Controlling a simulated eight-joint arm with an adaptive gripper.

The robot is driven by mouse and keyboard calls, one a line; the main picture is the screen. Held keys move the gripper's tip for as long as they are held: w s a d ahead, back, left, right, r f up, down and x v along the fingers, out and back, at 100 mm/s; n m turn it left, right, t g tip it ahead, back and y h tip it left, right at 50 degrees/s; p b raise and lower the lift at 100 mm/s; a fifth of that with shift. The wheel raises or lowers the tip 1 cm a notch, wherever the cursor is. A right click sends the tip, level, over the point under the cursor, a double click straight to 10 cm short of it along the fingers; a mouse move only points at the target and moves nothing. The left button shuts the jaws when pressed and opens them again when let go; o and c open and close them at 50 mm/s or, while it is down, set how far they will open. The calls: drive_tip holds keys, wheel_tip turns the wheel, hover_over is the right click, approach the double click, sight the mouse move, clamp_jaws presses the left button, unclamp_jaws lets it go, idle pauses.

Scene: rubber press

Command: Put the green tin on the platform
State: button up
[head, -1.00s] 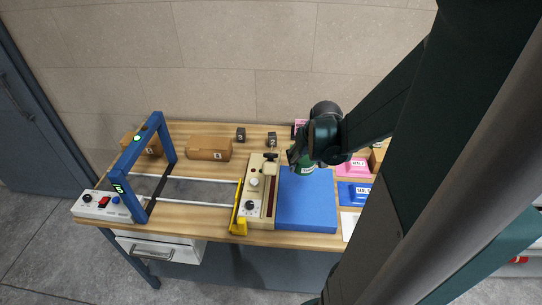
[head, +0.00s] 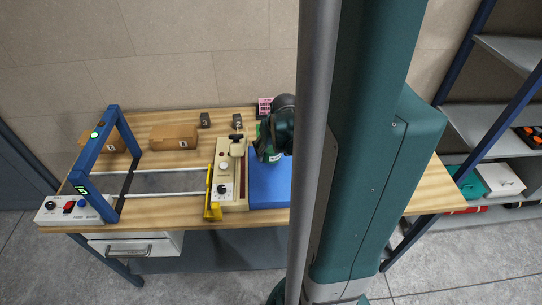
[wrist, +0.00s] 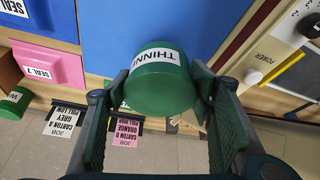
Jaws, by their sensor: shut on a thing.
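My gripper (wrist: 160,98) is shut on a green tin (wrist: 162,88) with a white label reading "THINN…". A finger is on each side of it. In the head view, my gripper (head: 276,128) holds the tin (head: 270,154) at the back part of a flat blue platform (head: 268,192), right of a beige control unit. In the wrist view, the blue platform (wrist: 150,25) fills the top middle, beyond the tin. I cannot tell whether the tin touches it. My own column hides the platform's right part in the head view.
The beige control unit (head: 229,190) with knobs and a yellow handle (head: 211,190) stands close left. A blue frame (head: 90,160) is farther left. A pink seal box (wrist: 48,68), a dark blue seal box (wrist: 45,18) and another green tin (wrist: 14,102) show in the wrist view.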

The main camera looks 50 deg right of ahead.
drive_tip(key=shift+f, duration=1.9)
drive_tip(key=shift+f+b, duration=0.2)
drive_tip(key=shift+b, duration=0.2)
drive_tip(key=o, duration=1.3)
drive_tip(key=shift+r, duration=0.1)
drive_tip(key=shift+c, duration=0.2)
drive_tip(key=shift+s+r, duration=0.1)
drive_tip(key=shift+r, duration=0.2)
drive_tip(key=p+v, duration=0.2)
drive_tip(key=v, duration=0.9)
drive_tip(key=shift+s+r, duration=0.15)
drive_tip(key=shift+r, duration=0.1)
drive_tip(key=shift+a, duration=0.1)
